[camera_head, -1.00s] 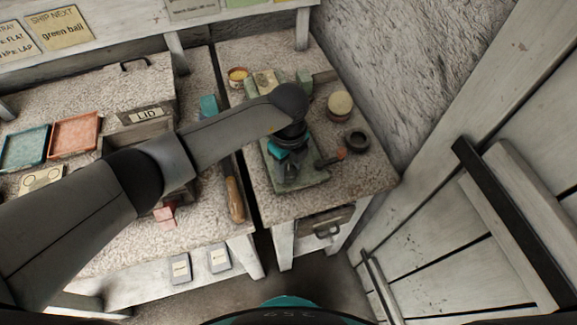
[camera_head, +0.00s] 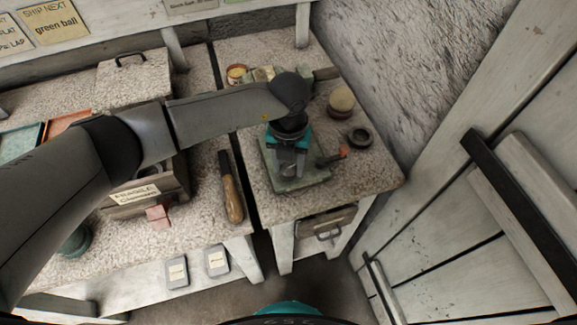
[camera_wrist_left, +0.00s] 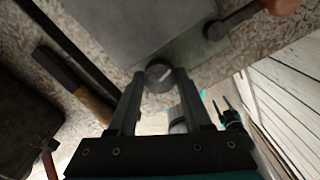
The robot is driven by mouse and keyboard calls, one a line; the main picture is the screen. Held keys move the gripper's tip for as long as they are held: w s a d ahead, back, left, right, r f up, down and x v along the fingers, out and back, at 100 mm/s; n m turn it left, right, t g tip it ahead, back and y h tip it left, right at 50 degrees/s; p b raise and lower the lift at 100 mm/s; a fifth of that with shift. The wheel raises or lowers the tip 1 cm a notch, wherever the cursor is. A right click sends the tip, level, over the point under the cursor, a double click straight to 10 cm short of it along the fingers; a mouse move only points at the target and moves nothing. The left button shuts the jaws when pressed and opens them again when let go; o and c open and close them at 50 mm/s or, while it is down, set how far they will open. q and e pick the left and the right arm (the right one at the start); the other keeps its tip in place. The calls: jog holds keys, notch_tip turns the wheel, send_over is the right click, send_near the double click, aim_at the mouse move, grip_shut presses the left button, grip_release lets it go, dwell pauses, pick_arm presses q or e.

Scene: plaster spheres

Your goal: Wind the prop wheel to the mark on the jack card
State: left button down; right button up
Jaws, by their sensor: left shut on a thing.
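The prop wheel (camera_wrist_left: 158,76) shows in the left wrist view as a small dark round knob with a pale line across its face. My left gripper (camera_wrist_left: 160,74) is shut on it, one finger on each side. In the head view my left gripper (camera_head: 288,170) points down over the green-grey metal jack plate (camera_head: 312,178) on the right bench, and it hides the wheel there. The plate also shows in the left wrist view (camera_wrist_left: 120,28). I cannot make out the jack card or its mark. My right gripper is not in view.
A crank with an orange knob (camera_head: 343,152) sits at the plate's right. A dark ring (camera_head: 359,137) and a pale round piece (camera_head: 341,99) stand close by. A wooden-handled tool (camera_head: 232,198) lies on the left bench. A gap separates the benches.

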pick_arm(q)
jog(key=m+b, duration=0.3)
jog(key=m, duration=0.2)
jog(key=shift+m, duration=0.3)
jog(key=shift+w+r, duration=0.1)
dwell(0.3)
jog(key=c, duration=0.6)
grip_release()
